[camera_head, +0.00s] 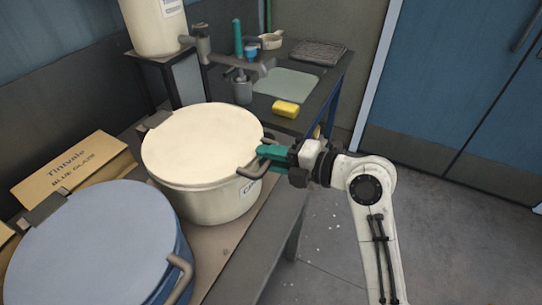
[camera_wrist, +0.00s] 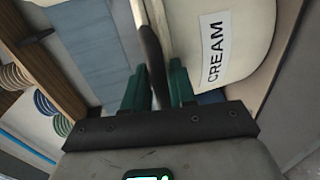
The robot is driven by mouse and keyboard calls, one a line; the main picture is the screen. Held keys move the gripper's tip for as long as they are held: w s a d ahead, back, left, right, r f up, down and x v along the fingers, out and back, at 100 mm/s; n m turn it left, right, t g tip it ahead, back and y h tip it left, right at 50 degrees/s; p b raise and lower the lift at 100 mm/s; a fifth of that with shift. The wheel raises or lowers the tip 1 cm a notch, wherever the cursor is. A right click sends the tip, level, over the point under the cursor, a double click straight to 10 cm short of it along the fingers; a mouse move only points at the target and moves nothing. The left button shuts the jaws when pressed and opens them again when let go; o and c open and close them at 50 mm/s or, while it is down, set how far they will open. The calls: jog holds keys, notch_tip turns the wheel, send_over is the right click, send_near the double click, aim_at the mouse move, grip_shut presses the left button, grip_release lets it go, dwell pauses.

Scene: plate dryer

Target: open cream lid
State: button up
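The cream pot (camera_head: 215,205) stands on the bench in the head view, its round cream lid (camera_head: 205,140) lying flat and closed on top. A dark bar handle (camera_head: 253,172) sticks out from the lid's right edge. My gripper (camera_head: 268,154) is at this handle, with teal fingers. In the wrist view the handle (camera_wrist: 152,55) runs between my two fingers (camera_wrist: 158,88), which sit close on both sides of it. The pot's white label (camera_wrist: 216,47) reads CREAM. The fingers hide part of the handle in the head view.
A blue-lidded pot (camera_head: 95,245) with its own handle stands in front, to the left. A cardboard box (camera_head: 72,170) lies behind it. A sink area with a tap and a yellow sponge (camera_head: 286,109) is beyond. Open floor (camera_head: 325,235) lies right of the bench.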

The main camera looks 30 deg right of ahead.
grip_shut()
